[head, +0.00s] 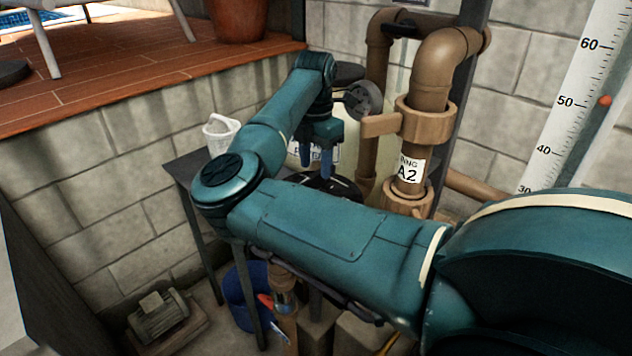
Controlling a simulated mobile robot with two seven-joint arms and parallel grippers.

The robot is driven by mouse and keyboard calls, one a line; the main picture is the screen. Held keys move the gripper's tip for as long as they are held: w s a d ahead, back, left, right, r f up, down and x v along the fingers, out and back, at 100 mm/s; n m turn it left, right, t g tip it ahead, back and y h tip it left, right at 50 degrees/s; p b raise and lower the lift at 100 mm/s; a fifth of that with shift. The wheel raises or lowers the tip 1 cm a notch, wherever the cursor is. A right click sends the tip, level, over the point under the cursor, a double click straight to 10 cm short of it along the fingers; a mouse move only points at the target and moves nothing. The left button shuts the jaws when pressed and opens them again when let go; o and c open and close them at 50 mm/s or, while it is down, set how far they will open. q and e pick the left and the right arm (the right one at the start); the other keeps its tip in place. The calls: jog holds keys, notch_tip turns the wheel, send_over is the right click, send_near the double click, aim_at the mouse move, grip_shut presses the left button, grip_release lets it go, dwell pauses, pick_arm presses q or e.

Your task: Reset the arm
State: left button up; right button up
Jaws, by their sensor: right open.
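My right arm comes in from the right edge of the head view, bends at an elbow at centre left and reaches back to the middle. My right gripper (318,168) points downward with its two blue fingers apart and nothing seen between them. It is above or in front of a black round lid-like thing (333,186), left of the brown pipes; I cannot tell the exact gap. A labelled pale vessel (300,152) is partly hidden behind the gripper. My left gripper is not in view.
Thick brown pipes (430,75) with an A2 label stand right of the gripper. A motor (158,316) and a blue bucket (238,300) are on the floor. A wooden deck (150,62) is upper left.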

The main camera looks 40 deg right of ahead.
notch_tip(320, 180, up, 4)
jog(key=shift+f+p, duration=0.1)
jog(key=shift+p, duration=0.55)
jog(key=shift+f, duration=0.1)
